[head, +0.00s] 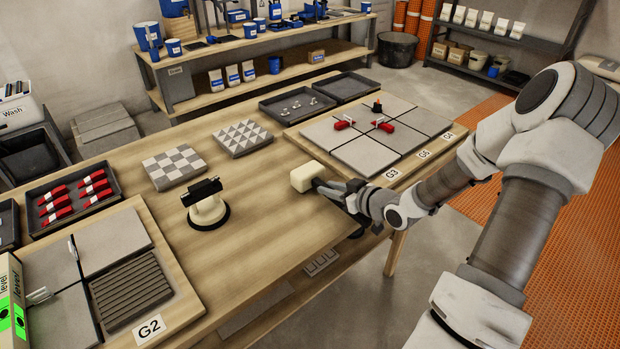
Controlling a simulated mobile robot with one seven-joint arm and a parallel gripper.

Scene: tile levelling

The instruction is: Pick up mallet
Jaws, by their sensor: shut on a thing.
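The mallet (306,177) shows as a cream, blocky head over the right part of the wooden table. My gripper (338,189) comes in from the right and is shut on the mallet, just right of its head. Most of the mallet's handle is hidden by the gripper and wrist. I cannot tell whether the head touches the table or is a little above it.
A cream stand with a black top (207,204) is left of the mallet. Patterned tiles (174,167) lie behind it. A board of grey tiles (365,155) with red wedges is behind my gripper. The front middle of the table (265,235) is clear.

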